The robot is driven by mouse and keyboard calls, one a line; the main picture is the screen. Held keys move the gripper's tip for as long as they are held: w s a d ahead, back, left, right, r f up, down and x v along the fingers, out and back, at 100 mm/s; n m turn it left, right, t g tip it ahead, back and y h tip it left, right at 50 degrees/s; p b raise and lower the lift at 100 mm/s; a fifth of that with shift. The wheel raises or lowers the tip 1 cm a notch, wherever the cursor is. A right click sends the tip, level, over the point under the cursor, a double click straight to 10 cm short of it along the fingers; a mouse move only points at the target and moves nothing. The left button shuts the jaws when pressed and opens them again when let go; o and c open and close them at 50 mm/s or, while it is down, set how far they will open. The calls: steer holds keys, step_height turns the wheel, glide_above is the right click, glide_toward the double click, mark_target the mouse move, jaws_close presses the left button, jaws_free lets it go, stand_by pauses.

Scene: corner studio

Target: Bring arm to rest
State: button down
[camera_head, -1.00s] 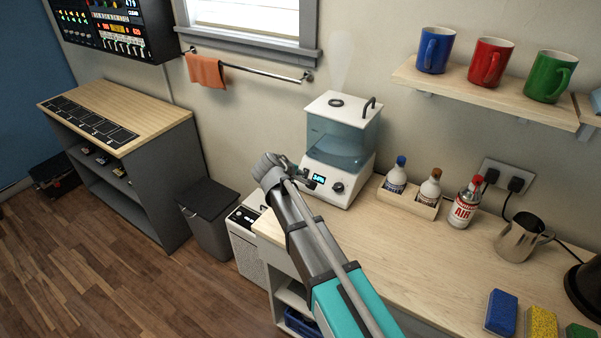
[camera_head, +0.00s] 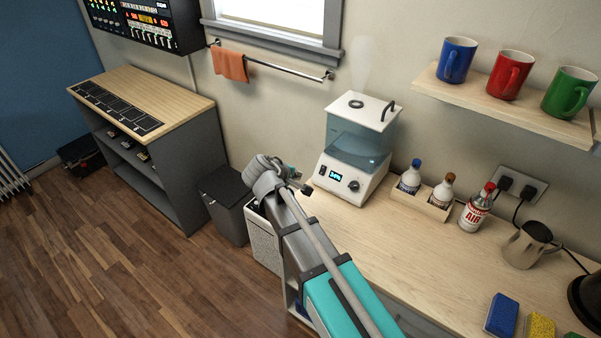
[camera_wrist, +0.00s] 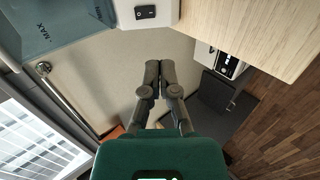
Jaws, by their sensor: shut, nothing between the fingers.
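My gripper (camera_wrist: 158,74) shows in the wrist view with its two dark fingers together and nothing between them. In the head view my arm reaches up from the bottom, and its end is near the humidifier (camera_head: 349,165), at the left end of the wooden counter (camera_head: 410,250). The fingers are not clear there. The humidifier has a white base, a clear bluish tank and a lit display, and vapour rises above it. Part of its tank also shows at the upper left of the wrist view (camera_wrist: 75,25).
A dark bin (camera_head: 226,210) and a white unit (camera_head: 262,240) stand left of the counter. A shelf (camera_head: 500,105) bears mugs. The floor (camera_head: 120,265) at left is clear.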

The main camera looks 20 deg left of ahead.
steer(key=shift+d, duration=0.1)
stand_by(0.4)
steer(key=s+d+f+m+g, duration=0.1)
steer(key=d+f+m+g, duration=0.1)
steer(key=d, duration=0.9)
steer(key=s+d+f+m+g, duration=0.1)
steer(key=d+m, duration=0.4)
steer(key=d, duration=0.6)
steer(key=s+d+f+m+g, duration=0.1)
steer(key=d+f+m+g, duration=0.2)
steer(key=d, duration=0.8)
steer(key=shift+d+m+g+y, duration=0.3)
steer(key=shift+d+m+g, duration=0.1)
steer(key=shift+g, duration=0.5)
steer(key=s+d+m, duration=0.1)
steer(key=s+d, duration=0.1)
steer(key=s+d+m+g+y, duration=0.1)
steer(key=d, duration=0.2)
steer(key=s+d+m+y, duration=0.1)
steer(key=s+d, duration=0.1)
steer(key=d, duration=0.1)
steer(key=shift+s+d+f+m+g, duration=0.2)
steer(key=shift+s+f+m+g, duration=0.1)
steer(key=shift+f+m+g, duration=0.1)
